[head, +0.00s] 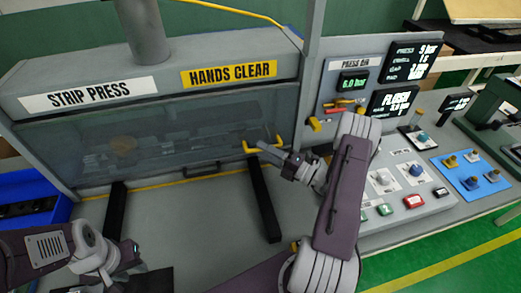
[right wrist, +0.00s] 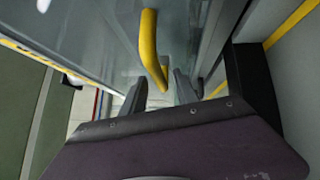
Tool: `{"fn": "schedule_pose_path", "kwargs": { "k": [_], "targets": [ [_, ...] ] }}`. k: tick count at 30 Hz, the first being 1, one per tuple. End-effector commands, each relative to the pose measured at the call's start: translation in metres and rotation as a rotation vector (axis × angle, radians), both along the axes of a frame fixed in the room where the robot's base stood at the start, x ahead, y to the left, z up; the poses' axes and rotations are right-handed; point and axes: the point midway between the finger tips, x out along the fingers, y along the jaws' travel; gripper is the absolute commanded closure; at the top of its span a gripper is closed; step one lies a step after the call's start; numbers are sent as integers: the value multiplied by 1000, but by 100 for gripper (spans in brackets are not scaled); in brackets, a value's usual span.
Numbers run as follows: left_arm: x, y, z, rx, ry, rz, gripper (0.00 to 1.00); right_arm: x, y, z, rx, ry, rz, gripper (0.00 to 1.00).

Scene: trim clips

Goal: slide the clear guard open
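The clear guard (head: 150,140) is a wide see-through panel across the front of the strip press, and it appears lowered. Its yellow handle (head: 262,147) sticks out near the panel's right end. My right gripper (head: 268,149) is at this handle. In the right wrist view the handle (right wrist: 152,50) reaches down between the two fingers (right wrist: 160,92), which stand apart with gaps showing beside it. I cannot tell whether either finger touches it. My left gripper (head: 122,268) is low at the left, over the bench front, away from the guard; its fingers are unclear.
Two black bars (head: 264,200) lie on the grey bench below the guard. A blue bin (head: 35,195) stands at the left. A button panel (head: 405,190) and the press-air panel (head: 365,80) with a yellow valve lever are at the right, close to my right arm.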

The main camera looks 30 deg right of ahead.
Motion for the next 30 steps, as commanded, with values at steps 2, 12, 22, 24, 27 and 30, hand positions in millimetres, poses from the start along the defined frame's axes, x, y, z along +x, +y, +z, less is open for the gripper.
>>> {"fn": "schedule_pose_path", "kwargs": {
  "k": [2,12,22,24,27,30],
  "targets": [
    [0,0,-1,0,0,0,66,8,6,1,-2,-1,3,64],
    [0,0,-1,0,0,0,66,14,9,2,-1,-1,0,64],
    [0,0,-1,0,0,0,66,14,9,2,-1,-1,0,100],
    [0,0,-1,0,0,0,66,14,9,2,-1,0,1,100],
    [0,0,-1,0,0,0,66,14,9,2,-1,0,1,100],
    [0,0,-1,0,0,0,66,14,9,2,-1,0,1,100]
  ]
}}
